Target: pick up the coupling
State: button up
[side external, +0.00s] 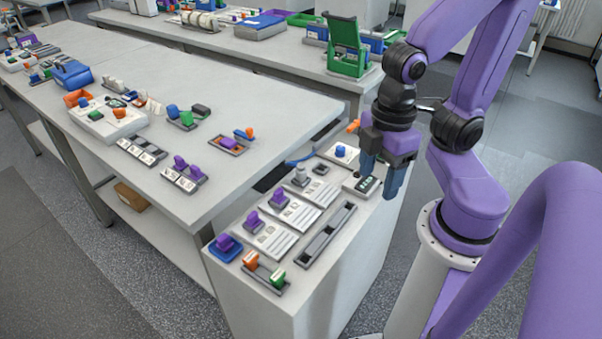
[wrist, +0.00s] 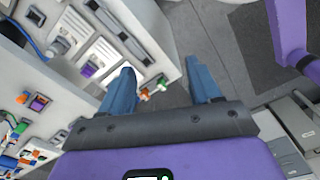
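A grey, stepped, roughly cylindrical piece (side external: 300,174) stands upright on a printed card on the near white cabinet. It looks like the coupling, but I cannot be sure. It also seems to show at the upper left of the wrist view (wrist: 60,46). My gripper (side external: 378,184) points down over the right edge of the cabinet, to the right of the grey piece and apart from it. Its two blue fingers are wide apart with nothing between them, as the wrist view (wrist: 160,68) also shows.
Purple pieces (side external: 279,198) stand on cards beside it. An empty grey rack (side external: 325,235) lies along the cabinet's right side. A small device with a dark display (side external: 362,185) is beside my fingers. A rack with orange and green pieces (side external: 264,272) sits at the near end.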

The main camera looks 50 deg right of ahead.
jog(key=n, duration=0.8)
send_over(301, 165)
notch_tip(301, 165, down, 4)
notch_tip(301, 165, down, 10)
jog(key=shift+s+d+f, duration=0.1)
jog(key=shift+s+f, duration=0.05)
jog(key=shift+f, duration=3.35)
grip_shut()
